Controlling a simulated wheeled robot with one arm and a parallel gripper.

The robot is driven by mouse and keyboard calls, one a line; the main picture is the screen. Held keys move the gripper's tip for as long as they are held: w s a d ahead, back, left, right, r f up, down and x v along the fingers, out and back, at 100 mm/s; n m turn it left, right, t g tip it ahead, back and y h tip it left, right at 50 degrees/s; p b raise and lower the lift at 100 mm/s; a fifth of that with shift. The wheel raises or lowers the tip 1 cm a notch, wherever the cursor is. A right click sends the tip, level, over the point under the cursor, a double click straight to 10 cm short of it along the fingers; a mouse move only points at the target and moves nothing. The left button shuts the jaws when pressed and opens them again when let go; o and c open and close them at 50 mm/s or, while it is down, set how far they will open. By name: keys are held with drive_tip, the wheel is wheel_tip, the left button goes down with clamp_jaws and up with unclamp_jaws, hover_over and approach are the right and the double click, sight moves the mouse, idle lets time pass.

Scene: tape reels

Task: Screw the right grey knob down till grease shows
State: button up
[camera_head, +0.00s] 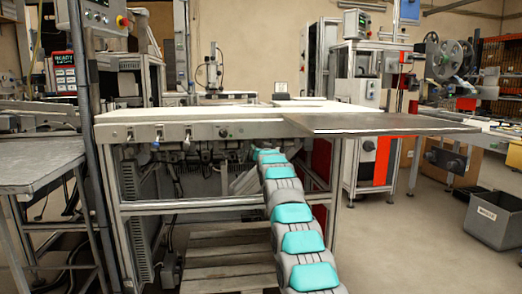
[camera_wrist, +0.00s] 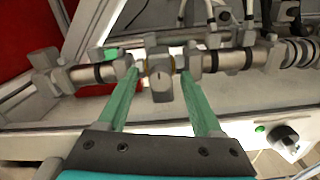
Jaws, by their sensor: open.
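In the wrist view my gripper (camera_wrist: 159,76) is open, its two green fingers reaching toward a metal rod assembly. A small grey block-like knob (camera_wrist: 161,88) with a dark mark sits between the fingertips, with a gap seen on each side. I cannot tell which one the task calls the right knob. No grease can be made out. In the head view my gripper is hidden under the bench top.
The rod (camera_wrist: 235,60) with clamps and hoses runs across the wrist view, close to the fingers. In the head view the bench (camera_head: 190,131) has a metal plate (camera_head: 380,124) overhanging my arm. A grey bin (camera_head: 495,220) stands on open floor at right.

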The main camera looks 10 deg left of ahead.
drive_tip(key=shift+s+r, duration=0.1)
drive_tip(key=shift+s, duration=0.05)
drive_tip(key=shift+s+b, duration=0.15)
drive_tip(key=shift+b, duration=0.25)
drive_tip(key=b+v, duration=0.5)
drive_tip(key=v, duration=0.2)
idle(0.4)
drive_tip(key=shift+s+d, duration=0.1)
drive_tip(key=shift+d, duration=0.05)
